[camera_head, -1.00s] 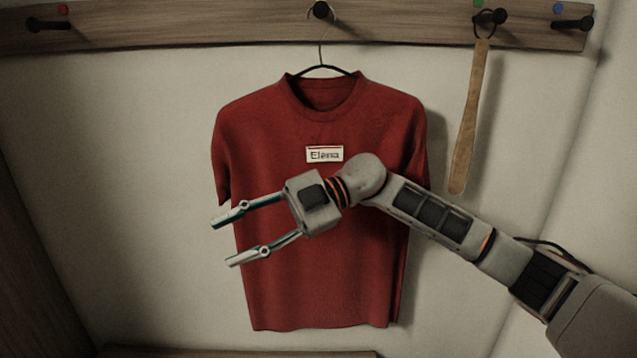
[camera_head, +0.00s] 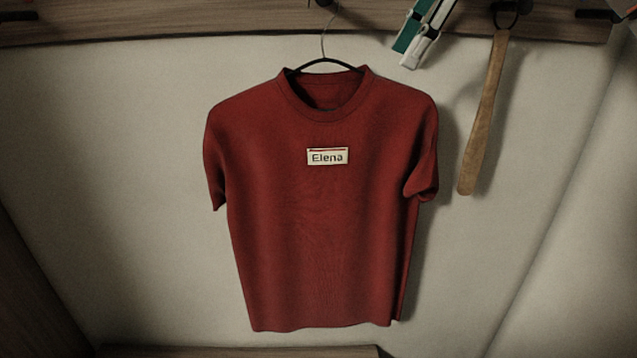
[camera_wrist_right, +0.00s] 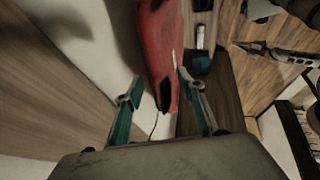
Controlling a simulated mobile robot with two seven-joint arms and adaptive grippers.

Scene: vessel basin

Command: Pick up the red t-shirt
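The red t-shirt (camera_head: 320,230) hangs on a black hanger (camera_head: 325,64) against the wall, with a white "Elena" label (camera_head: 327,156) on its chest. My right gripper (camera_head: 407,54) shows only as fingers at the top of the head view, above and right of the shirt's shoulder. In the right wrist view my right gripper (camera_wrist_right: 157,70) is open, with the red t-shirt (camera_wrist_right: 162,45) showing beyond and between its fingers. The shirt's collar end and a thin hook wire face the gripper. No grip on the shirt or hanger shows. A grey jointed part at the wrist view's right may be my left gripper.
A wooden rail (camera_head: 180,20) with dark pegs crosses the top. A wooden stick (camera_head: 484,115) hangs from a peg right of the shirt, close to my right gripper. The wall left of the shirt is clear. A wooden ledge (camera_head: 240,351) lies below.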

